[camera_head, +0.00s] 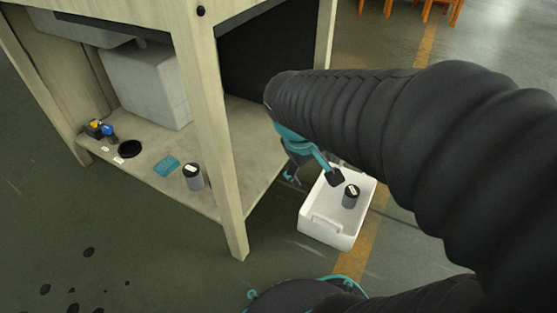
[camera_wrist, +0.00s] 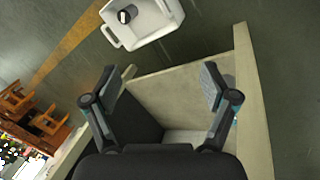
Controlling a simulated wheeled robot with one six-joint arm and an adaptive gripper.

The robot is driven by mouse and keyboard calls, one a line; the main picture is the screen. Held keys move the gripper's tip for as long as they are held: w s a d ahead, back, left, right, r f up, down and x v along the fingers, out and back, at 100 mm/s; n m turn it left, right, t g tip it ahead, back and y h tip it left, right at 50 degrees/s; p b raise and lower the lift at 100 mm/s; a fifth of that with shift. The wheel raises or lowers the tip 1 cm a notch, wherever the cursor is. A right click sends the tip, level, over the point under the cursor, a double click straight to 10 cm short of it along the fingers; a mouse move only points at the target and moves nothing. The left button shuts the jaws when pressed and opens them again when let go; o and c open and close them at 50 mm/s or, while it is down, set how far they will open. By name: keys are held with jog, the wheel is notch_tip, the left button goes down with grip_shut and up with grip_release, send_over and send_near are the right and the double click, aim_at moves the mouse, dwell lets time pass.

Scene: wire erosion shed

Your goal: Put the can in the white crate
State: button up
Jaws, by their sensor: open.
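A white crate (camera_head: 328,232) stands on the floor to the right of the wooden bench. A grey can (camera_head: 351,197) with a black top and a white label is upright inside it. The crate (camera_wrist: 150,23) and that can (camera_wrist: 126,16) also show at the top of the wrist view. A second, similar can (camera_head: 193,178) stands on the bench's lower shelf. My gripper (camera_head: 315,174) is open and empty, near the crate's far left side and apart from the can. In the wrist view my gripper (camera_wrist: 161,82) has its fingers wide apart with nothing between them.
The bench's lower shelf (camera_head: 240,150) also holds a blue-green cloth or sponge (camera_head: 166,166), a dark round hole or disc (camera_head: 130,149) and small blue and yellow items (camera_head: 103,129). A bench leg (camera_head: 213,140) rises left of my gripper. Orange chairs stand far back.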

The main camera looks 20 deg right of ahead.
jog(key=s+a+r+m+t+y, duration=0.2)
jog(key=s+a+r+t+y, duration=0.1)
jog(key=s+a+r, duration=0.2)
jog(key=s+a, duration=0.1)
jog(key=a, duration=0.1)
jog(key=shift+a+t+y, duration=0.35)
jog(key=shift+t+y, duration=0.05)
dwell(1.2)
